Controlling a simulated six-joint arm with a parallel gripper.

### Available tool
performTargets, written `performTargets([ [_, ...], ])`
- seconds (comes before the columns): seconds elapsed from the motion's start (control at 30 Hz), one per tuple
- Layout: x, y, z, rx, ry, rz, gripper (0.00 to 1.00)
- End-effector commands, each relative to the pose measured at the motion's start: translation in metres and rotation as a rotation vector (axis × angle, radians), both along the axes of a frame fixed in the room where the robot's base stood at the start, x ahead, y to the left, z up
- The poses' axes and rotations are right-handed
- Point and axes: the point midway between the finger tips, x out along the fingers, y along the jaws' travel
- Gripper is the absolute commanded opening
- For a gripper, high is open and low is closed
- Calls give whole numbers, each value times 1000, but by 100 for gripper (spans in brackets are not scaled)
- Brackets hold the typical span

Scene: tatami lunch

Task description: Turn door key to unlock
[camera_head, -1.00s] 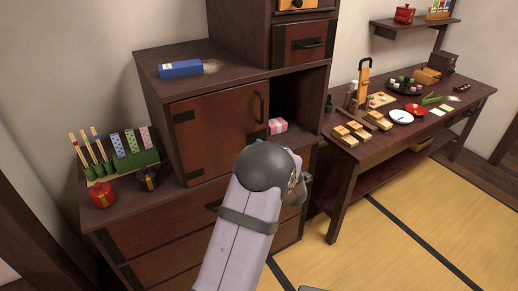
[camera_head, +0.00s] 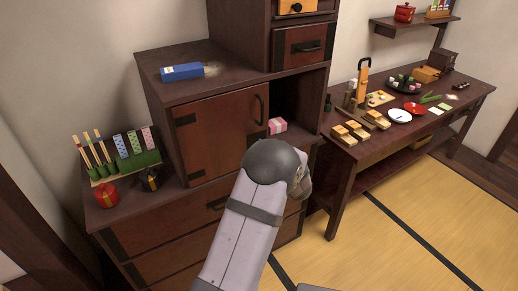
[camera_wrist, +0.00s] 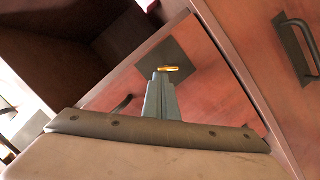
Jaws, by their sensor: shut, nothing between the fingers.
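A small brass-coloured piece, apparently the key (camera_wrist: 168,69), shows edge-on in the wrist view, lying across in front of a dark metal plate (camera_wrist: 180,58) on a red-brown wooden front. My gripper (camera_wrist: 161,76) is shut and empty. Its fingertips are just below the brass piece in the picture; I cannot tell whether they touch it. In the head view my own arm hides my gripper and the key. The cabinet (camera_head: 220,128) with its closed door and dark handle stands behind my arm there.
A blue box (camera_head: 182,71) lies on the cabinet top. A long side table (camera_head: 345,150) with dishes and wooden blocks stands at the right. The tatami floor (camera_head: 365,225) is clear.

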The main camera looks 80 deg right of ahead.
Motion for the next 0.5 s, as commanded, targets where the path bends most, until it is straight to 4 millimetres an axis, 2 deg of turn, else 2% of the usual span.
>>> performTargets([
  [0.5, -5, -4, 2, 139, -135, -3, 0],
])
